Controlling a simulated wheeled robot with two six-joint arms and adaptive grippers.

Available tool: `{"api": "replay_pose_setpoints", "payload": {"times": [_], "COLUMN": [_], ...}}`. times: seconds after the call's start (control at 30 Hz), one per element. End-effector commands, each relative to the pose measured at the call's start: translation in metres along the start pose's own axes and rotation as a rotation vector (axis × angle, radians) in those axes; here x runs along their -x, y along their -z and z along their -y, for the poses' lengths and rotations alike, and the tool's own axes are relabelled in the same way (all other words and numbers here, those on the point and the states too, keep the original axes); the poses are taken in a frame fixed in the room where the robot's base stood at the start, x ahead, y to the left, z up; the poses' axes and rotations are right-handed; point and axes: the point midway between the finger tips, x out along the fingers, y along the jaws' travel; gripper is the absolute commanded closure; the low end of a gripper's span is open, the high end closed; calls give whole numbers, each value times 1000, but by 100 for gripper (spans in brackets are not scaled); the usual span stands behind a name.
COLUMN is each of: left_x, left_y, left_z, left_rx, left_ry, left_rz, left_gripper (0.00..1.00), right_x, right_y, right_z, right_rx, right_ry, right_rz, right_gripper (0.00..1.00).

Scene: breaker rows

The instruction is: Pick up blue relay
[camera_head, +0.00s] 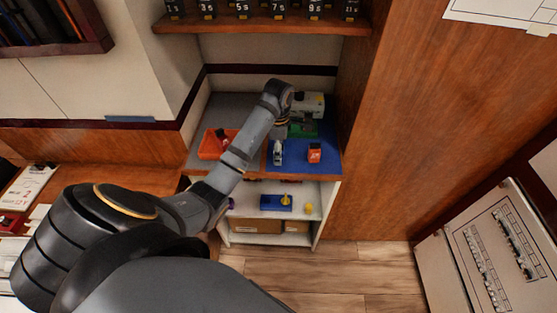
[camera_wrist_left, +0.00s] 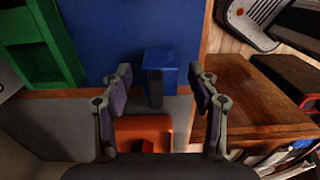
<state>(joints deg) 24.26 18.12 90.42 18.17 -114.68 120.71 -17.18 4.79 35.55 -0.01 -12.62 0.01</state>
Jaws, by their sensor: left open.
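The blue relay (camera_wrist_left: 160,76) is a small blue block with a dark front part. In the left wrist view it sits on the blue mat (camera_wrist_left: 110,25), close to the mat's lower edge. My left gripper (camera_wrist_left: 159,84) is open, with one finger on each side of the relay in that picture and gaps on both sides. I cannot tell how far the fingers are above it. In the head view my left gripper (camera_head: 278,152) hangs over the left part of the blue mat (camera_head: 325,163), and I cannot make out the relay there. My right gripper is not in view.
An orange bin (camera_head: 209,146) with a red item stands left of the mat. A green bin (camera_head: 303,129) is behind the gripper, and an orange block (camera_head: 314,152) is to its right. Breakers line the shelf (camera_head: 262,27) above. Cabinet walls bound the sides.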

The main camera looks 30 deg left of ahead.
Motion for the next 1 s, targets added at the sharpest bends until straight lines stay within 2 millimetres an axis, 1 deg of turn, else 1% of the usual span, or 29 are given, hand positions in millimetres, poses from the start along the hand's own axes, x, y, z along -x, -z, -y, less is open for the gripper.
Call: {"api": "replay_pose_setpoints", "payload": {"times": [0.03, 0.23, 0.27, 0.6, 0.7, 0.9, 1.0], "left_x": [-11, -9, -9, -9, -9, -8, -4], "left_y": [0, 0, 0, 0, 0, 0, 0], "left_z": [0, 0, 0, 0, 0, 0, 0], "left_rx": [0, 0, 0, 0, 0, 0, 0], "left_ry": [0, -1, -1, 0, 0, 0, 0], "left_rz": [0, 1, 1, 1, 1, 0, 1], "left_gripper": [40, 40, 41, 87, 100, 100, 100], "right_x": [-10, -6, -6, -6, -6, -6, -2], "right_y": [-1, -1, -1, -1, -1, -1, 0], "right_z": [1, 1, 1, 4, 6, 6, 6], "right_rx": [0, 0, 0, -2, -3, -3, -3], "right_ry": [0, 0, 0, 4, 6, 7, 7], "right_rz": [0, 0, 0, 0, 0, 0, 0], "right_gripper": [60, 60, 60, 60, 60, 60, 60]}}
